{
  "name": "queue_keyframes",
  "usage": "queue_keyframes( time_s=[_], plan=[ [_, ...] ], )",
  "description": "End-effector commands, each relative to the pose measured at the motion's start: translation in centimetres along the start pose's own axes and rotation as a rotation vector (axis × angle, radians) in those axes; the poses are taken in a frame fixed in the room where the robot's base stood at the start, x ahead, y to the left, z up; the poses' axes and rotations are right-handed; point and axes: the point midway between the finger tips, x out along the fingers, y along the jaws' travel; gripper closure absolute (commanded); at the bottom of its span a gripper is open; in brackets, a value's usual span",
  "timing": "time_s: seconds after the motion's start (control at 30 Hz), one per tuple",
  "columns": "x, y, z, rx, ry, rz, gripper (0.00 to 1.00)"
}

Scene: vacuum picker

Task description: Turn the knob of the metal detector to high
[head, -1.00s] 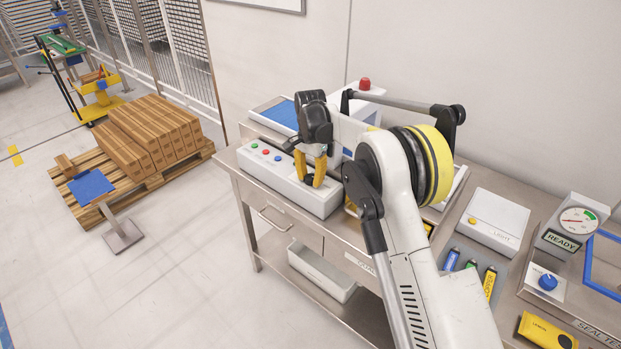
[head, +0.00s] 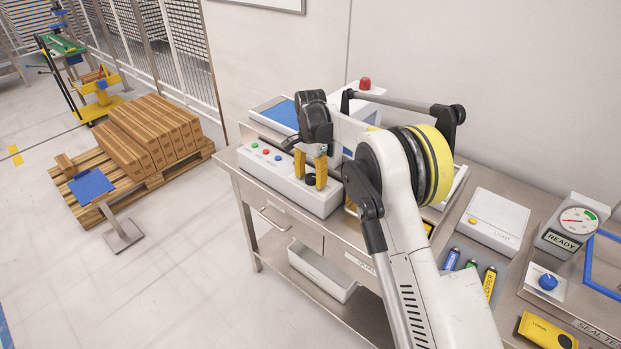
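The metal detector's control box (head: 268,166) is a long white housing on the left end of the steel table. A small green, red and blue button row is on its top at the left. The black knob (head: 310,180) is on the right part of the box. My gripper (head: 311,179) points down over it, with one yellow finger on each side of the knob. The fingers stand apart, with the knob low between them; whether they touch it is hard to see. The knob's markings and pointer cannot be read.
Behind the box are a blue surface (head: 281,114) and a red-topped white unit (head: 365,90). My arm crosses the table's middle. To the right are a white scale-like box (head: 492,219), several coloured tubes, a blue-knobbed panel (head: 547,283) and a gauge reading READY (head: 575,222).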

Motion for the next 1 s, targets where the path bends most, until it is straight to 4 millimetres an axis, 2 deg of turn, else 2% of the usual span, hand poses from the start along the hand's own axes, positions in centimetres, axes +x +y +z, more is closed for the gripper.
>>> queue_keyframes(
  time_s=[0.17,0.27,0.5,0.7,0.83,1.0],
  plan=[
    [-0.5,0.0,0.0,0.000,0.000,0.000,0.45],
    [-1.7,0.0,0.0,0.000,0.000,0.000,0.45],
    [-7.0,0.0,0.0,0.000,0.000,0.000,0.45],
    [-10.6,0.0,0.0,0.000,0.000,0.000,0.45],
    [-11.7,0.0,0.0,0.000,0.000,0.000,0.45],
    [-12.1,0.0,0.0,0.000,0.000,0.000,0.45]
  ],
)
